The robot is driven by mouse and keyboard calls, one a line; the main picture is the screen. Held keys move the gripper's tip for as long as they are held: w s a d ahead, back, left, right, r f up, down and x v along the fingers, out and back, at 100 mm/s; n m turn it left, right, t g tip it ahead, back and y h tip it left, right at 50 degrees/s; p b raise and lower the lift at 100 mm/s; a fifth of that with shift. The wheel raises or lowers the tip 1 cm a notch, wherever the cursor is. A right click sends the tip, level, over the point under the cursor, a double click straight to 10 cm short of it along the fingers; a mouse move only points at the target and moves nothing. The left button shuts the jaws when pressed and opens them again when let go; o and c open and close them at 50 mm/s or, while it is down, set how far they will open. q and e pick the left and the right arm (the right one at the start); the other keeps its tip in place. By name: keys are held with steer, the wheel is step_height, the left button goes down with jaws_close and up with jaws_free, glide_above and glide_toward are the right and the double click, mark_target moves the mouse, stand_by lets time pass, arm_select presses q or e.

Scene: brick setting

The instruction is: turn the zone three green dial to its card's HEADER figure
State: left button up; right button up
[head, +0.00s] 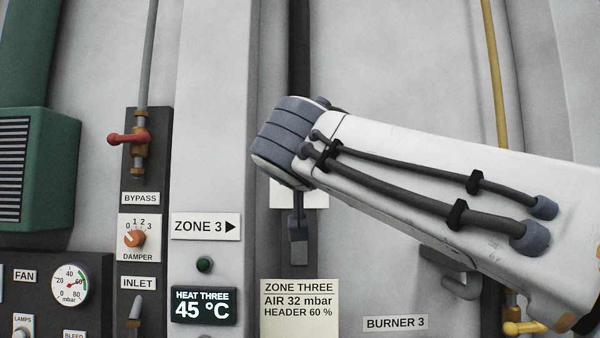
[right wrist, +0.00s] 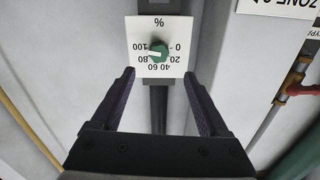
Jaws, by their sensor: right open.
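The green dial (right wrist: 159,52) sits on a white plate (right wrist: 136,30) with a % scale from 0 to 100, upside down in the right wrist view. Its white mark points left, between 80 and 100. My right gripper (right wrist: 160,82) is open and empty, its fingers short of the plate and spread to either side below the dial. In the head view my right arm hides the dial; only the plate's lower edge (head: 298,200) shows. The zone three card (head: 299,310) reads AIR 32 mbar and HEADER 60 %. My left gripper is not in view.
A ZONE 3 sign (head: 205,226), a green button (head: 205,265) and a HEAT THREE display (head: 203,306) reading 45 °C are left of the card. Farther left are an orange damper knob (head: 134,239) and a red valve handle (head: 129,139). A yellow pipe (head: 495,80) runs at right.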

steer(key=w+p, duration=0.5)
steer(key=w, duration=0.5)
steer(key=shift+w+r+p, duration=0.15)
steer(key=shift+r+p, duration=0.05)
steer(key=shift+p, duration=0.15)
steer(key=shift+d, duration=0.1)
jaws_close()
